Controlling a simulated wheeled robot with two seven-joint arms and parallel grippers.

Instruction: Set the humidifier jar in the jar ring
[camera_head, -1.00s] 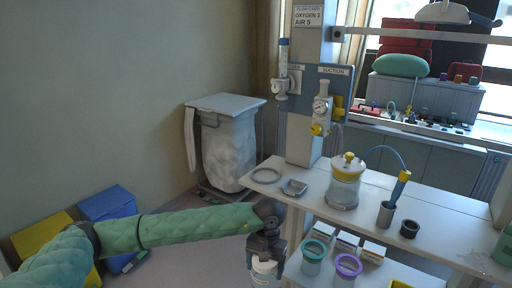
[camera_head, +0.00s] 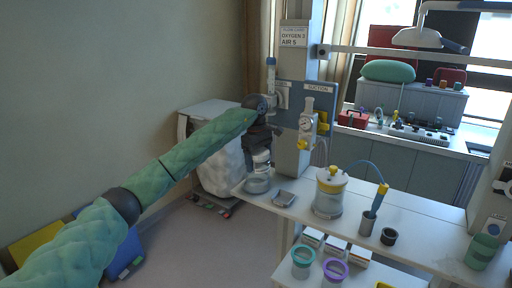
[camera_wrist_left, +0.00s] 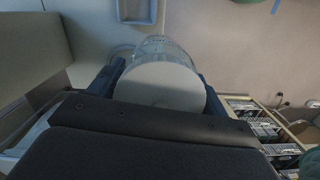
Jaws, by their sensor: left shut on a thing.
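The humidifier jar (camera_head: 259,178) is clear with a white top, and it is upright in my left gripper (camera_head: 260,150) at the left end of the bench. In the left wrist view its white top (camera_wrist_left: 160,88) sits between the fingers, with the clear body (camera_wrist_left: 165,47) beyond. The jar hides most of the jar ring in the head view. In the left wrist view a pale curved rim, probably the jar ring (camera_wrist_left: 119,51), shows just left of the jar body. I cannot tell whether the jar is inside the ring or just above it. My right gripper is not in view.
The gas column (camera_head: 290,150) rises close behind.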

